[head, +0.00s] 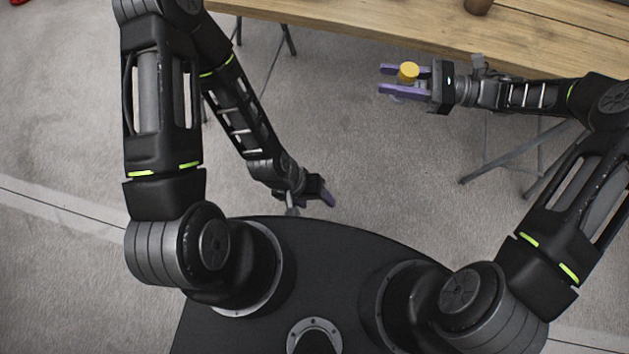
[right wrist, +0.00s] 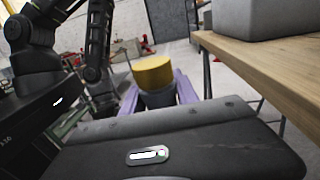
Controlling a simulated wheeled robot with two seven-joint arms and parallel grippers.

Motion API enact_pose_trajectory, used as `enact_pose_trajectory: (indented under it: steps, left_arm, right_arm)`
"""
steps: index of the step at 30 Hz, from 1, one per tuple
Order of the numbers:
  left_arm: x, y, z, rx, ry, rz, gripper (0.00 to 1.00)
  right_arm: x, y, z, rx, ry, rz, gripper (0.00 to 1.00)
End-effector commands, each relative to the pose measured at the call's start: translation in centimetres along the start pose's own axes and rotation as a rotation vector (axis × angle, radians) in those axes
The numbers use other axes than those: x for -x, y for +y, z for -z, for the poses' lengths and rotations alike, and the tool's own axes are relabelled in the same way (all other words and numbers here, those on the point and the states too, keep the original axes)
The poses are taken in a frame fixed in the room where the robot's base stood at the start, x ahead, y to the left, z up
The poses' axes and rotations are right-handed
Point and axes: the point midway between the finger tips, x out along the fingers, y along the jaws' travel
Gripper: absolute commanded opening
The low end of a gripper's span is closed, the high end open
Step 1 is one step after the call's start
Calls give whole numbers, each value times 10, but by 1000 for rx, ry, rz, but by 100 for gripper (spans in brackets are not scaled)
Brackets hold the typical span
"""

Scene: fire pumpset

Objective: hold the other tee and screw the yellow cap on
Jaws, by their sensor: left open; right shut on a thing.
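My right gripper (head: 390,82) has purple fingers and is shut with the yellow cap (head: 408,72) between them. It holds the cap above the floor, in front of the table edge. In the right wrist view the yellow cap (right wrist: 153,71) stands up between the fingers, with a grey round part below it; I cannot tell whether that part belongs to the cap. My left gripper (head: 322,194) is low, close to my base, seen at an angle, open and with nothing visible in it. I cannot make out a tee in either view.
A wooden table (head: 400,27) runs along the top right of the head view, on folding legs. A brown rounded object (head: 478,6) stands on it. A grey box (right wrist: 262,18) sits on the table in the right wrist view. The carpet between the grippers is clear.

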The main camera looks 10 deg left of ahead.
Motion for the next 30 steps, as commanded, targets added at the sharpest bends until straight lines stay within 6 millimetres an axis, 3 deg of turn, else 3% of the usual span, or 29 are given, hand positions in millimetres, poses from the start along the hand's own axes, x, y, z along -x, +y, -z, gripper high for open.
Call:
enact_pose_trajectory:
  steps: [7,11,19,24,30]
  left_arm:
    - [0,0,1,-1,0,1,60]
    - [0,0,1,-2,0,1,60]
    - [0,0,1,-2,0,1,60]
    - [0,0,1,-2,0,1,60]
    - [0,0,1,-2,0,1,60]
  right_arm:
    - [3,0,-1,1,-4,14,0]
    - [15,0,1,0,-5,71,0]
    - [67,5,2,-2,-5,325,0]
    - [106,14,-6,-1,-3,503,0]
    - [140,26,-17,0,-2,648,0]
